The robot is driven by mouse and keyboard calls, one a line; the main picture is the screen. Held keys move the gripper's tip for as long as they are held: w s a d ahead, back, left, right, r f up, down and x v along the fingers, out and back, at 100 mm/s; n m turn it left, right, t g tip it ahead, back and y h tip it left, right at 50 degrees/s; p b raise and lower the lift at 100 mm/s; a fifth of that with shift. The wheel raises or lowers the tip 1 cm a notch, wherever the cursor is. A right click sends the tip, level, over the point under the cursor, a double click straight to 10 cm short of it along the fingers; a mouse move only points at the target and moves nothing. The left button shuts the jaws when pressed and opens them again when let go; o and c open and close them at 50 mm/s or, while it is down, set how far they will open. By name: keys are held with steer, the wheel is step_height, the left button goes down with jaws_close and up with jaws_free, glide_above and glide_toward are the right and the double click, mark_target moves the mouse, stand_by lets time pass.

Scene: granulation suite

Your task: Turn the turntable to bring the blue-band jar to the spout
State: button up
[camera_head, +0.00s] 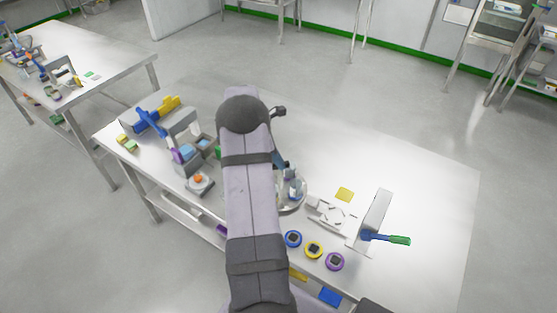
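A round metallic turntable (297,203) stands on the steel bench, and my arm hides its left part. At least one clear jar with bluish parts (295,188) stands on its visible right side. It is too small to tell whether this is the blue-band jar. A dark bluish piece shows just behind it, at the arm's edge, and I cannot tell what it is. I cannot make out the spout. My gripper does not show; my arm crosses the middle of the view and covers that area.
A grey frame (184,124) and orange-topped device (199,185) stand left. The bench's right rear is clear.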

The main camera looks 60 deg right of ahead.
jaws_close()
steer(key=shift+m, duration=0.6)
steer(key=shift+w+d+m+g+y, duration=0.1)
steer(key=shift+m+g+y, duration=0.3)
steer(key=shift+m, duration=0.65)
steer(key=shift+d+m+g+y, duration=0.15)
steer(key=shift+m+y, duration=0.35)
steer(key=shift+m, duration=0.55)
steer(key=shift+m+y, duration=0.8)
steer(key=shift+m, duration=1.3)
steer(key=shift+d+r+m+y, duration=0.1)
steer(key=shift+m+y, duration=0.2)
steer(key=shift+m, duration=0.4)
steer(key=o, duration=0.7)
jaws_free()
